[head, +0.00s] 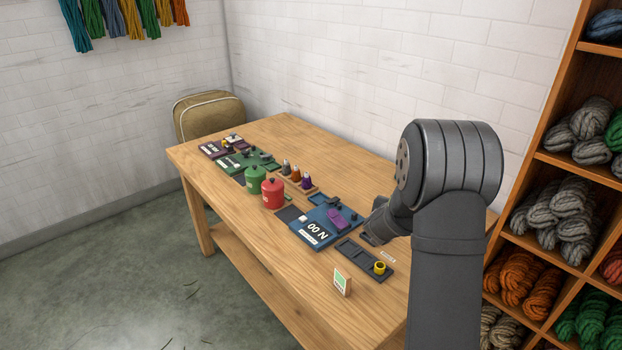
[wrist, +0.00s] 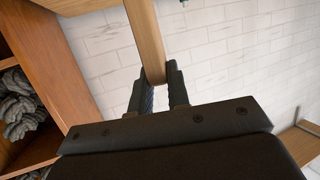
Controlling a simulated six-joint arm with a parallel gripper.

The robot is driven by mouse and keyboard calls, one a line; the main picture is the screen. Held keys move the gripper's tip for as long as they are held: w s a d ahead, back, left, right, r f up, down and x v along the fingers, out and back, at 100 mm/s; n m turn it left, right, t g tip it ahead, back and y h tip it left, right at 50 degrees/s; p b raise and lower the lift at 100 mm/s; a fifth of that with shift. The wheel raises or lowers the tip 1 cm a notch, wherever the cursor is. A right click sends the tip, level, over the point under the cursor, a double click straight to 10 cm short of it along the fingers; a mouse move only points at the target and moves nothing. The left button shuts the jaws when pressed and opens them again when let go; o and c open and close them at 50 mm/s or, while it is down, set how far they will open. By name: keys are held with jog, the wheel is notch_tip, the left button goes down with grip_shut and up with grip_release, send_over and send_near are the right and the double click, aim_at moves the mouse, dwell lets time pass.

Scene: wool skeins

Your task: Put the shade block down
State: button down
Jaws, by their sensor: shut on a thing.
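A light wood-coloured strip (wrist: 147,40) shows between the fingers. I cannot tell whether the strip is the shade block or wood behind it. In the head view the gripper and arm hide the block. A purple piece (head: 337,217) lies on the blue board.
A yellow ring (head: 380,267) sits at the dark tray's right end. A small card with a green patch (head: 342,283) stands near the front edge. Red (head: 273,194) and green (head: 254,181) canisters stand left of the blue board. Wool shelves (head: 545,160) rise at right.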

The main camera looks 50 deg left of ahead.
jog(key=s+a+n+g+y, duration=0.2)
jog(key=s+a+y, duration=0.1)
jog(key=s+a, duration=0.8)
jog(key=s+a+n+g+y, duration=0.1)
jog(key=s+a+n+y, duration=0.15)
jog(key=s+a, duration=0.9)
jog(key=shift+s+a+f, duration=0.75)
jog(key=shift+a+f, duration=1.05)
jog(key=shift+a, duration=0.1)
jog(key=shift+s+a+f, duration=0.7)
jog(key=shift+a+f, duration=1.05)
jog(key=shift+a, duration=0.2)
jog(key=shift+s+a+f, duration=0.75)
jog(key=shift+a+f, duration=1.05)
jog(key=shift+a, duration=0.1)
jog(key=shift+f, duration=0.15)
jog(key=c, duration=1.4)
grip_release()
jog(key=shift+o, duration=0.2)
